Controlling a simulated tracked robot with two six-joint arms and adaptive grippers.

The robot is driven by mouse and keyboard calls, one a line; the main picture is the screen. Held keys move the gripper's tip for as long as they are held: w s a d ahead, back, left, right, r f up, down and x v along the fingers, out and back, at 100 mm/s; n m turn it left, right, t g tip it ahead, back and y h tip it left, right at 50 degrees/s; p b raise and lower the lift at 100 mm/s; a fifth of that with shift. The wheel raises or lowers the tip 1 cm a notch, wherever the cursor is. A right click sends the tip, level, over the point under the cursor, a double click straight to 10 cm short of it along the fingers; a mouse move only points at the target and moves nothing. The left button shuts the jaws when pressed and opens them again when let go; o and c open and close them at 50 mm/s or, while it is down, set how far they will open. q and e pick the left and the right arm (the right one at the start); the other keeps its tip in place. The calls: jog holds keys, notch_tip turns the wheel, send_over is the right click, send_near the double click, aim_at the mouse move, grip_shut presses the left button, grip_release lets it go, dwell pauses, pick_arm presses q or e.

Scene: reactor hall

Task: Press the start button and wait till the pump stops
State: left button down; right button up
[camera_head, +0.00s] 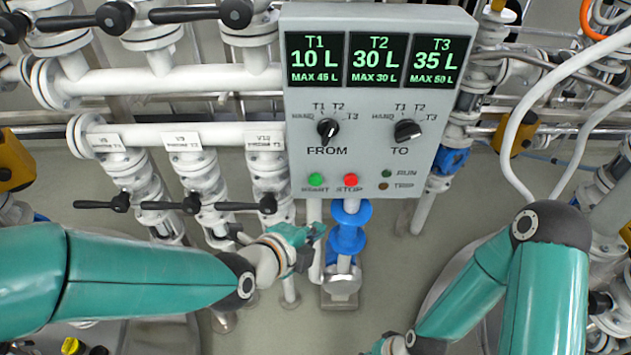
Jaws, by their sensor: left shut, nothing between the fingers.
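The grey control panel (376,165) faces me. Its green START button (316,180) sits lower left, beside the red STOP button (351,180). The screens read T1 10 L, T2 30 L and T3 35 L. The RUN lamp (387,173) looks dark green and the TRIP lamp (383,186) dark brown; neither glows clearly. My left gripper (312,240) is shut and empty, below the START button and apart from it in the picture. Only a bit of my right gripper (377,348) shows at the bottom edge; its fingers are hidden.
The FROM knob (328,130) and TO knob (407,131) sit above the buttons. White pipes with black-handled valves (194,204) stand left of the panel. A blue pipe fitting (347,228) stands below it. A pale hose (515,130) hangs at the right.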

pick_arm(q)
jog(key=b, duration=0.2)
send_near(326, 185)
notch_tip(326, 185, down, 3)
jog(key=d, duration=0.2)
jog(key=shift+w+r, duration=0.25)
jog(key=shift+w, duration=0.5)
jog(key=shift+w, duration=0.1)
dwell(0.6)
jog(key=shift+w, duration=0.3)
jog(key=shift+r, duration=0.1)
jog(key=shift+w, duration=0.5)
dwell(0.6)
jog(key=shift+s, duration=0.95)
